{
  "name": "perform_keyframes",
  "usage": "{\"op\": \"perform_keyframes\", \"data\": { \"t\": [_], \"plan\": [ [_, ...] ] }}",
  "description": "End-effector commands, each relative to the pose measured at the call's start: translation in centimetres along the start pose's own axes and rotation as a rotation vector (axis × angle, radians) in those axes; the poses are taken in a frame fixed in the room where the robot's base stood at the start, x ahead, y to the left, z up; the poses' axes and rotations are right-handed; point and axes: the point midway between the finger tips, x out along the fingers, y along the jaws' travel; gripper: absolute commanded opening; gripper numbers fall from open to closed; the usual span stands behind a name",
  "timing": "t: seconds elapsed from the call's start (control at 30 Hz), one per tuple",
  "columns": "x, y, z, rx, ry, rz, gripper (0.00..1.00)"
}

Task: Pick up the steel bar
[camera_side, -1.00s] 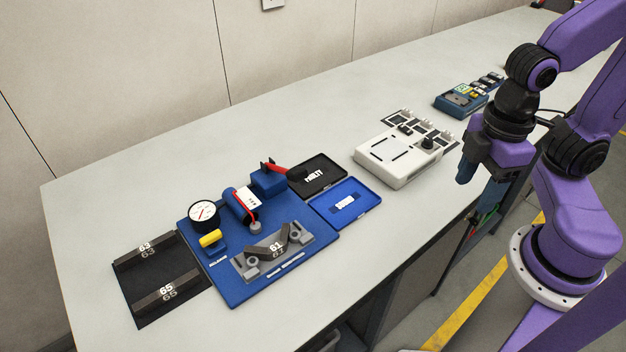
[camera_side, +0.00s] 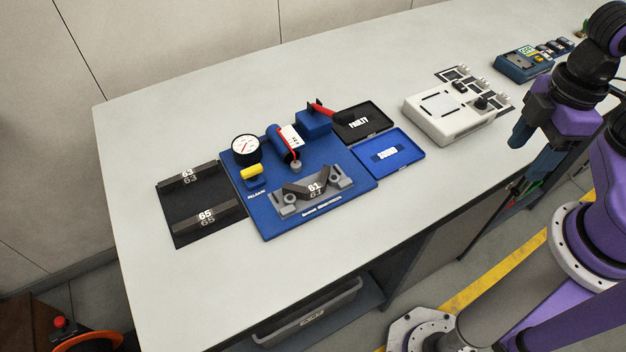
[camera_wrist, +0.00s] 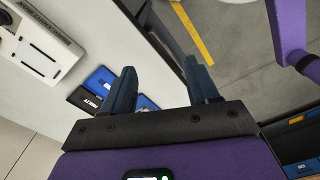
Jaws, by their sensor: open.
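Dark bars carry numbers. Bar 63 (camera_side: 187,177) and bar 65 (camera_side: 206,217) lie on a black mat (camera_side: 180,205) at the left of the bench. A dark piece marked 61 (camera_side: 312,189) sits in a grey holder (camera_side: 340,182) on the blue fixture board (camera_side: 262,208). I cannot tell which one is the steel bar. My gripper (camera_side: 520,134) hangs at the bench's front edge on the right, far from these bars. In the wrist view my gripper (camera_wrist: 160,68) has its two fingers apart with nothing between them. No numbered bar can be made out in the wrist view.
The blue board also bears a dial gauge (camera_side: 246,149) and a red-handled clamp (camera_side: 320,108). A black tray (camera_side: 384,130) and a blue tray (camera_side: 415,153) lie beside it. A white device (camera_side: 440,128) stands between them and my gripper. The bench's front strip is clear.

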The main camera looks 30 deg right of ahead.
Motion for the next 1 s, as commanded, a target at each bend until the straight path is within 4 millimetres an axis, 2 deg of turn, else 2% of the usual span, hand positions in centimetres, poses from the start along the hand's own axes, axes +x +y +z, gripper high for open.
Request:
{"op": "perform_keyframes", "data": {
  "t": [0.37, 0.4, 0.73, 0.87, 1.0],
  "plan": [
    [0.0, 0.0, 0.0, 0.000, 0.000, 0.000, 0.60],
    [0.0, 0.0, 0.0, 0.000, 0.000, 0.000, 0.47],
    [0.0, 0.1, -0.3, -0.003, 0.000, 0.000, 0.47],
    [-0.3, 0.7, -2.1, -0.026, -0.003, 0.000, 0.47],
    [-0.8, 1.9, -6.1, -0.079, -0.005, 0.001, 0.47]
  ]
}}
